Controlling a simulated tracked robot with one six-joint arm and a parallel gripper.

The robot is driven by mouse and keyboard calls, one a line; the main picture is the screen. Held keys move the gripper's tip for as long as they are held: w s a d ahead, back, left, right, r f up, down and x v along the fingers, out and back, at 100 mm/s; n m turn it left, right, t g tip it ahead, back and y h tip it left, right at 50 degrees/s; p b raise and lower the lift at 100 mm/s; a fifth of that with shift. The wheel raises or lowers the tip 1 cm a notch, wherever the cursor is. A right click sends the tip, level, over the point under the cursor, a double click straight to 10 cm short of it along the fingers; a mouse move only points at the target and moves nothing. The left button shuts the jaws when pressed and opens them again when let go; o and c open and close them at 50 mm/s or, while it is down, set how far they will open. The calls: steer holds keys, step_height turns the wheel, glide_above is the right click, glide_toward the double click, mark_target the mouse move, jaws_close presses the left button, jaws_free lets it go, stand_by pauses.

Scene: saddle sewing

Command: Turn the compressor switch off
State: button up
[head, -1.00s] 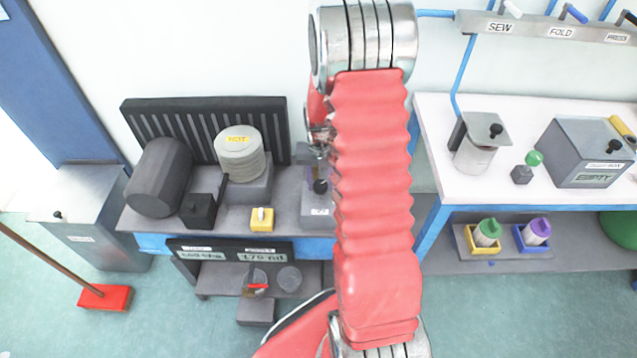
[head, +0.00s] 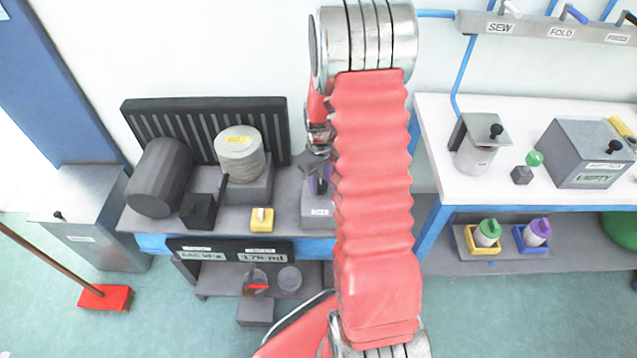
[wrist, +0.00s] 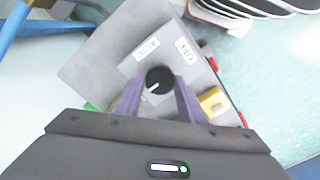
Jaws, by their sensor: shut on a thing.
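The compressor switch is a round black knob (wrist: 160,79) on a grey box (wrist: 117,62) with AUTO and OFF labels. In the wrist view the purple fingers of my gripper (wrist: 158,90) lie on both sides of the knob and are shut on it. A small white mark shows at the knob's lower left edge; I cannot tell for sure which label it matches. In the head view the box (head: 317,212) stands at the right of the grey bench, with my gripper (head: 318,183) over its top. There my gripper hides the knob, and my red arm covers the box's right side.
A yellow switch box (head: 262,224) sits left of the grey box, also close by in the wrist view (wrist: 212,102). A white-topped table (head: 450,190) is at right.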

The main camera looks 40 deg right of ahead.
mark_target(320, 184)
steer(key=shift+w+d+r, duration=0.1)
steer(key=shift+w+r, duration=0.1)
steer(key=shift+w, duration=0.1)
steer(key=o, duration=1)
steer(key=shift+s+f, duration=0.1)
steer(key=shift+s, duration=0.05)
steer(key=shift+o, duration=0.2)
steer(key=shift+s, duration=0.1)
step_height(320, 184, up, 14)
steer(key=shift+f, duration=0.15)
